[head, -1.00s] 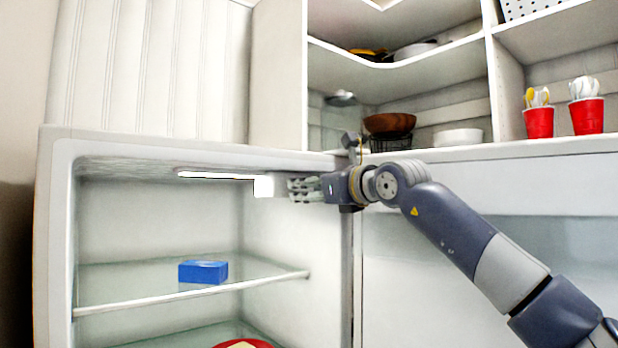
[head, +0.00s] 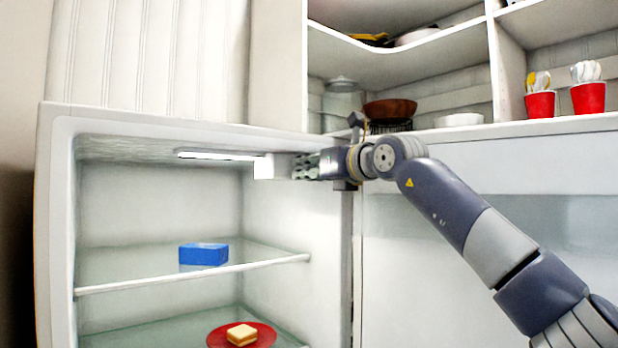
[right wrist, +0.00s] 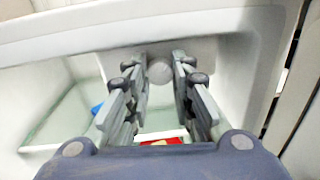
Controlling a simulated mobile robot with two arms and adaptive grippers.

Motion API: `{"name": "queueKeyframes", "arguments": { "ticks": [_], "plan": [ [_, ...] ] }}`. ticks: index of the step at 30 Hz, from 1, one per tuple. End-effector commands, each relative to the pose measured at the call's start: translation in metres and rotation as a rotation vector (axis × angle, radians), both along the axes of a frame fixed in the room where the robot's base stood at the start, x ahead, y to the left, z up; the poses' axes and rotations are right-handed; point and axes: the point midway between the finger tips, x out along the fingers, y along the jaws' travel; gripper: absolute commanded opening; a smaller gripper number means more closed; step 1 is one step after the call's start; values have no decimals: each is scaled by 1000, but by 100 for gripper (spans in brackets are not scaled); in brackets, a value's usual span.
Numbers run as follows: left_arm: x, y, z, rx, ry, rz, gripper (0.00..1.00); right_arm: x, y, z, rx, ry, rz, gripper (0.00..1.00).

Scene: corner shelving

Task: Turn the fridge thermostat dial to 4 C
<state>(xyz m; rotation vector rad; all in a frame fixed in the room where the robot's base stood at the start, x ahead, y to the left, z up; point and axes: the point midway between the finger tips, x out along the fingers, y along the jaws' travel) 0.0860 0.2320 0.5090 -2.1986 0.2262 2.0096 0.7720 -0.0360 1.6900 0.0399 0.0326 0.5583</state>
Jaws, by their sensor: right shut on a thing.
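The open fridge (head: 55,230) stands at the left. A white thermostat housing (head: 272,167) hangs under its ceiling, beside the light strip. The round pale dial (right wrist: 160,71) shows in the right wrist view, between the fingertips. My right gripper (head: 297,167) reaches in sideways from the right at the housing's side and is shut on the dial; it also shows in the right wrist view (right wrist: 160,62). No scale or number on the dial can be read. My left gripper is not in view.
A blue box (head: 203,254) sits on the upper glass shelf (head: 130,284). A red plate (head: 215,340) with a sandwich (head: 242,335) is on the shelf below. Bowls (head: 390,108) and red cups (head: 540,104) stand on shelving above right. The space under the gripper is clear.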

Motion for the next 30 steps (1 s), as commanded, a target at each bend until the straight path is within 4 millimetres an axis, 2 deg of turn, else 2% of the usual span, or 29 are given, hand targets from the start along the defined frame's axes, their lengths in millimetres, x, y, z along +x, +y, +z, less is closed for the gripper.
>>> {"name": "queueKeyframes", "arguments": {
  "ticks": [1,6,17,18,20,30],
  "plan": [
    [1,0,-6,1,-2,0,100,0,0,-1,49,29,-1,0],
    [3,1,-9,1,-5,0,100,0,-1,1,165,115,-1,0],
    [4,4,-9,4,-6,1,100,0,-1,3,193,135,0,0],
    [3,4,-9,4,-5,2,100,0,-1,3,192,134,0,29],
    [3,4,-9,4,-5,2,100,0,-1,3,192,134,0,43],
    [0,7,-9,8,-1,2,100,0,-1,1,190,135,0,44]
  ]
}}
